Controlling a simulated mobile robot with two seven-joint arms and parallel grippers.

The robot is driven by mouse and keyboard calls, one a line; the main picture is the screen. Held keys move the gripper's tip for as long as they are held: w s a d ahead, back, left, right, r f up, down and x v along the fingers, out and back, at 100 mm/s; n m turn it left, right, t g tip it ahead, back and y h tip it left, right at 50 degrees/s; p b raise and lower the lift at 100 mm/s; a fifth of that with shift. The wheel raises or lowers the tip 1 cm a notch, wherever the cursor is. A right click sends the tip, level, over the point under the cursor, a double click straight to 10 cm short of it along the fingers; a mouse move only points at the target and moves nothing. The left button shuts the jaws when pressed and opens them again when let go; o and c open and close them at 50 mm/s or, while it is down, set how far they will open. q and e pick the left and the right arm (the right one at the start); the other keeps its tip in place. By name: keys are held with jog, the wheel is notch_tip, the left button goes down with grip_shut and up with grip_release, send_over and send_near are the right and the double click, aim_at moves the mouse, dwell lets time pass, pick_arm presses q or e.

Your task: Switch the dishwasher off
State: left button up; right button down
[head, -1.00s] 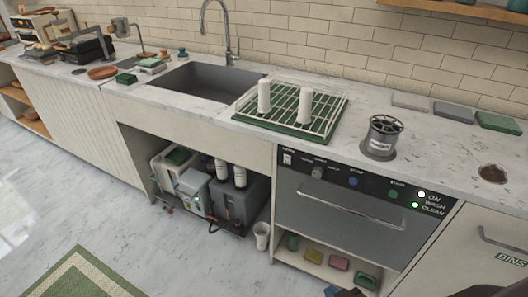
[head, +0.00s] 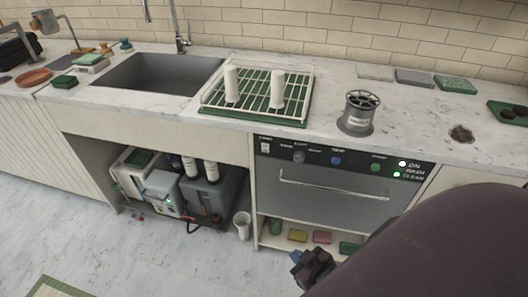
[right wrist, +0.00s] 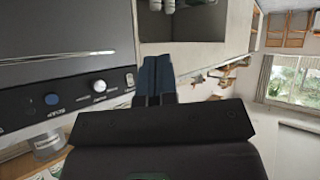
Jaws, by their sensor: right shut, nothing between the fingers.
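The dishwasher (head: 335,205) is under the counter, its door shut. Its black panel carries a white rocker switch (head: 265,148) at the left end, then a knob (head: 299,156), a blue button (head: 336,160) and a green button (head: 376,167). A white lamp beside ON and a green lamp below it are lit. My right gripper (head: 296,257) is in front of and below the dishwasher, apart from it. In the right wrist view its dark blue fingers (right wrist: 157,78) are shut and empty, with the switch (right wrist: 129,79) just left of them in the picture. My left gripper is out of view.
A sink (head: 155,73), a dish rack (head: 258,92) and a grey round rinser (head: 359,113) are on the counter. Below the dishwasher is a shelf with coloured sponges (head: 298,235). Left of it, an open bay holds tanks (head: 215,196) and a white cup (head: 242,225).

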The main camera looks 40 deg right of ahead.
aim_at(267, 146)
jog(key=w+n+h+b, duration=0.5)
jog(key=w+b, duration=0.1)
jog(key=w, duration=0.6)
pick_arm(q)
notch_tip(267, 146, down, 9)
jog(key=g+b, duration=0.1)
jog(key=b, duration=0.4)
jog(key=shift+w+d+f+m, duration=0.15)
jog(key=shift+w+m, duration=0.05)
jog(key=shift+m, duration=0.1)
pick_arm(e)
jog(key=w+r+n+t+h, duration=0.1)
jog(key=w+r+h, duration=0.6)
jog(key=w+h, duration=0.1)
jog(key=shift+w+r+n+h, duration=0.15)
jog(key=shift+w+n+h, duration=0.25)
jog(key=shift+h, duration=0.3)
jog(key=shift+d, duration=0.15)
jog(key=x, duration=1.2)
jog(key=shift+w+r, duration=0.25)
jog(key=shift+w, duration=0.1)
jog(key=shift+w+d+t, duration=0.4)
jog(key=shift+d, duration=0.15)
